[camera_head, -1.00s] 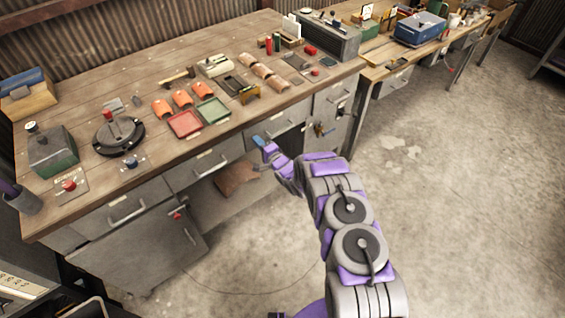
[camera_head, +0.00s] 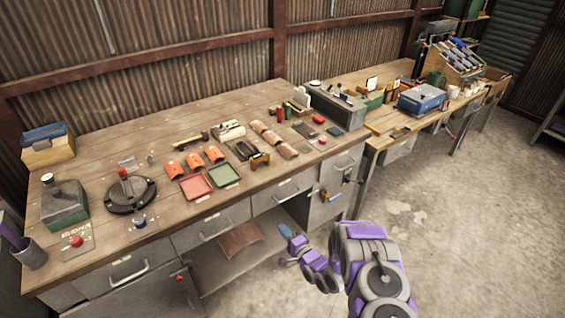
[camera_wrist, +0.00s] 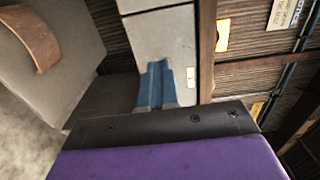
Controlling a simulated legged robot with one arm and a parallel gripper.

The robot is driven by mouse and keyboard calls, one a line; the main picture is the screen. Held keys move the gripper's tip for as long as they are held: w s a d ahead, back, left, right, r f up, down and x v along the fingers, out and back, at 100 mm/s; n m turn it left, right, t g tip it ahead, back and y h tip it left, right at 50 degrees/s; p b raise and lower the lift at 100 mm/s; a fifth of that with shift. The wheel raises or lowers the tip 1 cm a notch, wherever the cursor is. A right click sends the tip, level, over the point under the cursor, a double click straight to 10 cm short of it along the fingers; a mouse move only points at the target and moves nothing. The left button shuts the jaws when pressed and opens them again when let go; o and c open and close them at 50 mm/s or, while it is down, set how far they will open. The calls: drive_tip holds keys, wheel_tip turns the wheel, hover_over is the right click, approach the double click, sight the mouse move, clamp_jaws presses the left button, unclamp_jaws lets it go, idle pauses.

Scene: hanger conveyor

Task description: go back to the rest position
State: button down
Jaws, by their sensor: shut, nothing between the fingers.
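My gripper (camera_head: 286,233) is at the end of my purple and grey arm, in front of the workbench (camera_head: 115,88) and below its top, near the drawers. Its blue fingers also show in the wrist view (camera_wrist: 157,84), together and with nothing between them. My arm is folded low at the lower right of the head view. The gripper looks apart from the bench front.
The bench top holds a red tray (camera_head: 196,188), a green tray (camera_head: 223,175), several orange curved pieces, and a black round device (camera_head: 130,196). A blue box (camera_head: 421,98) stands on the farther bench. The concrete floor at right is clear.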

drive_tip(key=w+d+r+n+g+h, duration=0.35)
drive_tip(key=w+d+r+h, duration=0.2)
drive_tip(key=d+r, duration=0.3)
drive_tip(key=s+d+r+n+g+h, duration=0.25)
drive_tip(key=s+d+r+h, duration=0.25)
drive_tip(key=s+d+r, duration=0.45)
drive_tip(key=s+d+r+n+g+h, duration=0.1)
drive_tip(key=s+r+g, duration=0.1)
drive_tip(key=s+r, duration=0.55)
drive_tip(key=s+d+r+g+h, duration=0.1)
drive_tip(key=s+r+g, duration=0.3)
drive_tip(key=s, duration=0.6)
drive_tip(key=s+a+r+n+g, duration=0.1)
drive_tip(key=s+r, duration=0.1)
drive_tip(key=s, duration=0.7)
drive_tip(key=s+a+r+n+g+y, duration=0.1)
drive_tip(key=s+r+g, duration=0.1)
drive_tip(key=s, duration=0.7)
drive_tip(key=s+a+r+n+g+y, duration=0.1)
drive_tip(key=s+a+r, duration=0.1)
drive_tip(key=s, duration=0.8)
drive_tip(key=shift+r+n, duration=0.3)
drive_tip(key=shift+n, duration=0.1)
drive_tip(key=shift+a, duration=0.1)
